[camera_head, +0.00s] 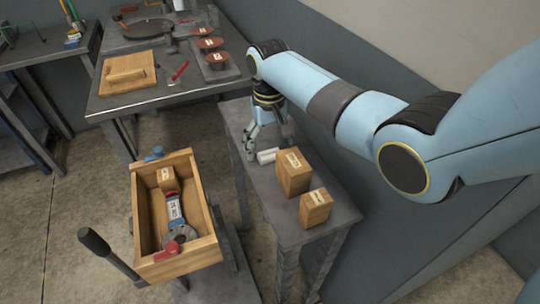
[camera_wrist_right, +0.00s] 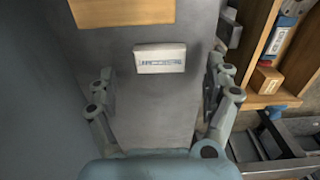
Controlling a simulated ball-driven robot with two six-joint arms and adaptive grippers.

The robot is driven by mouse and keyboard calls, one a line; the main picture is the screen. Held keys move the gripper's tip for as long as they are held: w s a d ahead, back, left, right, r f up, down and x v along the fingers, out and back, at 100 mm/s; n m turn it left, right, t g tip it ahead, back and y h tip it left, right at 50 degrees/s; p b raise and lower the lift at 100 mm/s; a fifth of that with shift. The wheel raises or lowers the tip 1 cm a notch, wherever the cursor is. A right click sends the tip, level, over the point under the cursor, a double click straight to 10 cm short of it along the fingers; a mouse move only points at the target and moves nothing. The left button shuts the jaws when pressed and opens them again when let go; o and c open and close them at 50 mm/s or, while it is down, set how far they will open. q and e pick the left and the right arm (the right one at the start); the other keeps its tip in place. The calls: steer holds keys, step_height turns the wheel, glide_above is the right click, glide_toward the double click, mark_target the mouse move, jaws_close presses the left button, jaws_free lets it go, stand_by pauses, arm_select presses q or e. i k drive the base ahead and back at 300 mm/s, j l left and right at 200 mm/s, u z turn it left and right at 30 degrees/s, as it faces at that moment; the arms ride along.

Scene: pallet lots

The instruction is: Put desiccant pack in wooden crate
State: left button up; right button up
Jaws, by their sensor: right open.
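The desiccant pack (camera_head: 266,156), a small white pack, lies on the narrow grey side table. It also shows in the right wrist view (camera_wrist_right: 160,58), with a printed strip facing up. My right gripper (camera_head: 268,140) is open above the table, close to the pack. In the wrist view the fingers of my right gripper (camera_wrist_right: 161,84) are spread on either side of the pack's line, with nothing between them. The wooden crate (camera_head: 183,262) stands left of the table, open at the top, and its side shows in the wrist view (camera_wrist_right: 257,38). My left gripper is out of view.
Two cardboard boxes, one taller (camera_head: 293,173) and one smaller (camera_head: 315,207), stand on the table in front of the pack. The crate holds a small box (camera_head: 166,179), a blue-and-white item (camera_head: 174,210) and a red-and-grey item (camera_head: 178,242). A workbench (camera_head: 180,82) stands behind.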

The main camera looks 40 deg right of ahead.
mark_target(160, 219)
steer(key=k, duration=1)
